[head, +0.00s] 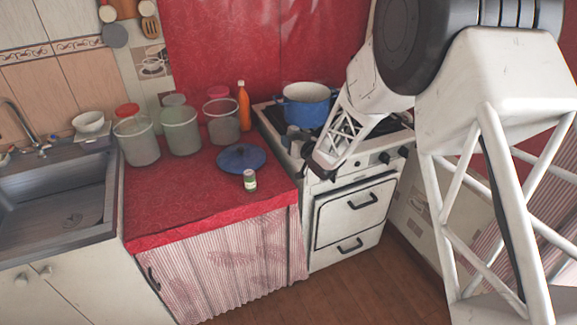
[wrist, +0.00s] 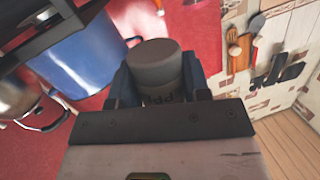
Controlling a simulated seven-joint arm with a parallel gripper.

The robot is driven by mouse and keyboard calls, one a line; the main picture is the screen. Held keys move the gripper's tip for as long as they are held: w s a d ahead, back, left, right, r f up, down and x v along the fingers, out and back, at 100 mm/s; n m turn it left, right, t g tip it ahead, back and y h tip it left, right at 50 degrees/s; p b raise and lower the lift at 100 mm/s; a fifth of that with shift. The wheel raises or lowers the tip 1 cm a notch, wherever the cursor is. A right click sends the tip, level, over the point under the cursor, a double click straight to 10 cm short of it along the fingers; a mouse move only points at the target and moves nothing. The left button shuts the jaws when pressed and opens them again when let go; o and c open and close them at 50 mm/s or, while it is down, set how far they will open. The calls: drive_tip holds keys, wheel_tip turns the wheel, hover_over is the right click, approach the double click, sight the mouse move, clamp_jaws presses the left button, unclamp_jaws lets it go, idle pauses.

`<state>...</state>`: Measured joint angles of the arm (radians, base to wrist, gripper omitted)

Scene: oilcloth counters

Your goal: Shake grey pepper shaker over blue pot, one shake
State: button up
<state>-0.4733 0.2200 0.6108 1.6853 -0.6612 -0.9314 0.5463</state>
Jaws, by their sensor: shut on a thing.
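The blue pot (head: 306,112) stands on the stove, open at the top, with a pale inside. It also shows at the upper left of the wrist view (wrist: 82,50). My gripper (wrist: 158,88) is shut on the grey pepper shaker (wrist: 161,66), with a dark finger on each side of it. Dark lettering shows on the shaker, partly hidden by the gripper. In the head view my gripper (head: 299,142) is at the stove's left front, beside the pot. The shaker's tilt is hard to tell there.
On the red counter (head: 190,215) left of the stove are a blue lid (head: 240,158), a small green-labelled jar (head: 250,180), an orange bottle (head: 243,107) and several canisters (head: 181,131). A metal vessel (wrist: 22,110) is at the wrist view's left. The counter's front is clear.

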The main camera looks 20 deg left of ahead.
drive_tip(key=w+a+r+m, duration=0.1)
drive_tip(key=w+r, duration=0.3)
drive_tip(key=w, duration=0.4)
drive_tip(key=w+a+r+m, duration=0.1)
drive_tip(key=w+r, duration=0.3)
drive_tip(key=w, duration=0.4)
drive_tip(key=w+a+r+m+y, duration=0.1)
drive_tip(key=w+a+r, duration=0.2)
drive_tip(key=w, duration=0.5)
drive_tip(key=shift+w+r, duration=0.3)
drive_tip(key=shift+r, duration=0.55)
drive_tip(key=shift+f+m, duration=0.1)
drive_tip(key=shift+m, duration=0.3)
